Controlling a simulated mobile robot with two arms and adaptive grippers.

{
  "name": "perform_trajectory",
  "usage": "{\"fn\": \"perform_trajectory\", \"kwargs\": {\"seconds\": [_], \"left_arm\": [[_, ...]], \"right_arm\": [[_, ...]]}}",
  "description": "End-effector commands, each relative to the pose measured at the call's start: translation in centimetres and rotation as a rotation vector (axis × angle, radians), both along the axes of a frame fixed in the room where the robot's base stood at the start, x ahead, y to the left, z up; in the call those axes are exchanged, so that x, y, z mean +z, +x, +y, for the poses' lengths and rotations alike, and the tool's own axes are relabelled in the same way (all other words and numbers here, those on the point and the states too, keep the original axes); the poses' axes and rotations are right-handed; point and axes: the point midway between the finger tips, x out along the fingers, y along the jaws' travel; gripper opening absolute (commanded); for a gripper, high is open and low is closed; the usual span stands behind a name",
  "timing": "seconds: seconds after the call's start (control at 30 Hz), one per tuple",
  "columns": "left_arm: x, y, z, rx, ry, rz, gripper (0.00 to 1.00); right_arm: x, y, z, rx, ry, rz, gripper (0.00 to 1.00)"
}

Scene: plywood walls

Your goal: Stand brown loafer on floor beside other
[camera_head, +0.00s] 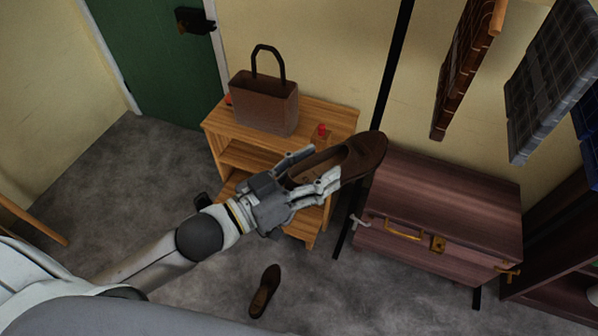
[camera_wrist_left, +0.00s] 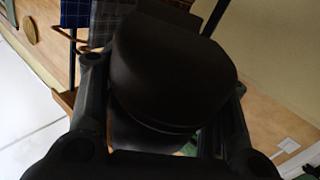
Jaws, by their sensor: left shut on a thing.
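My left gripper (camera_head: 306,175) is shut on a brown loafer (camera_head: 364,158) and holds it up in the air, in front of the wooden shelf unit in the head view. The loafer's toe points to the upper right, away from the gripper. In the left wrist view the held loafer (camera_wrist_left: 170,70) is a dark shape between the two fingers. The other brown loafer (camera_head: 265,291) stands on the grey floor (camera_head: 190,292) at the lower middle of the head view, below and apart from the gripper. My right gripper is not in view.
A wooden shelf unit (camera_head: 222,125) bears a brown handbag (camera_head: 264,102) and a small red-topped item (camera_head: 321,131). A dark wooden chest (camera_head: 440,205) stands to the right. Clothes (camera_head: 548,85) hang at the upper right. A black pole (camera_head: 390,75) stands behind the loafer. Floor around the standing loafer is clear.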

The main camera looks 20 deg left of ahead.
Motion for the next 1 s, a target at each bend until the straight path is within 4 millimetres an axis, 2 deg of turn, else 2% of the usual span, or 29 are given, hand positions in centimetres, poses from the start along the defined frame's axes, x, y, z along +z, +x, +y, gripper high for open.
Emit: {"fn": "perform_trajectory", "kwargs": {"seconds": [0.4, 1.0], "left_arm": [[1.0, 1.4, -2.9, -0.183, 0.0, -0.007, 0.22], [1.9, 2.8, -5.8, -0.372, -0.001, -0.007, 0.22]], "right_arm": [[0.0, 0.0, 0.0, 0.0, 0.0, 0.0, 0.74], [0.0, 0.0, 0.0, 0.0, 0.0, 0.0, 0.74]]}}
